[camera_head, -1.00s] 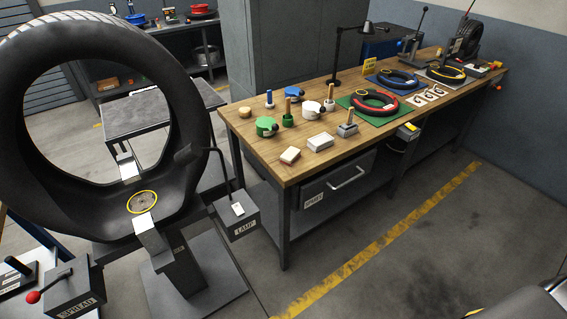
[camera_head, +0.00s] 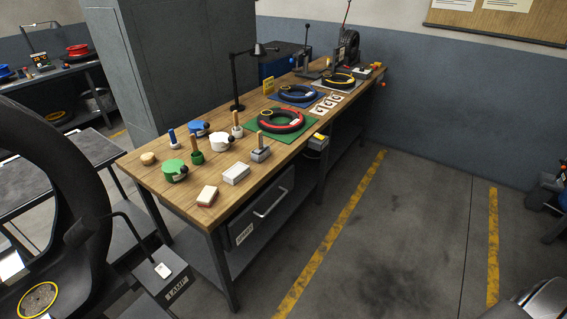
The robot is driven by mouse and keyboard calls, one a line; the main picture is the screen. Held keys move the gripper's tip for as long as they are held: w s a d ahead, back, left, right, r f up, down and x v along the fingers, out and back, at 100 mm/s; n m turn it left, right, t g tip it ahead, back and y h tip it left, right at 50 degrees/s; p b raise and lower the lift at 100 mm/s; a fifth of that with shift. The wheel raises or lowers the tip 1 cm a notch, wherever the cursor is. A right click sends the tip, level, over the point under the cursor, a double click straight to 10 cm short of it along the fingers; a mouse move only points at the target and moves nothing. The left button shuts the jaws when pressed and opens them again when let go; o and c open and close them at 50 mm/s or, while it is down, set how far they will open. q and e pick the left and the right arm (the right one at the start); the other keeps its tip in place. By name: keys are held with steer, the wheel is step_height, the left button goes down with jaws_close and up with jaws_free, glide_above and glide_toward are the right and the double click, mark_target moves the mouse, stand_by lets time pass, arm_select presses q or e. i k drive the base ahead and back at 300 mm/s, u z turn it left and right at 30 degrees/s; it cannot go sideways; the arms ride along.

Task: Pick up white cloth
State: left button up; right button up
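A white, flat, block-shaped item (camera_head: 236,173) lies near the front edge of the wooden workbench (camera_head: 275,155). It may be the folded white cloth, but it is too small to be sure. A smaller block with a white top and reddish sides (camera_head: 207,196) lies to its left, nearer the bench corner. Neither of my grippers is in view, and nothing is seen touching these items.
Green (camera_head: 174,171) and white (camera_head: 221,141) round containers and a grey block with an upright handle (camera_head: 260,153) stand around the white item. A lamp (camera_head: 237,80) stands behind.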

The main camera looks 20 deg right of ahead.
mark_target(236, 172)
steer(key=z, duration=0.85)
steer(key=i, duration=0.85)
steer(key=z, duration=0.5)
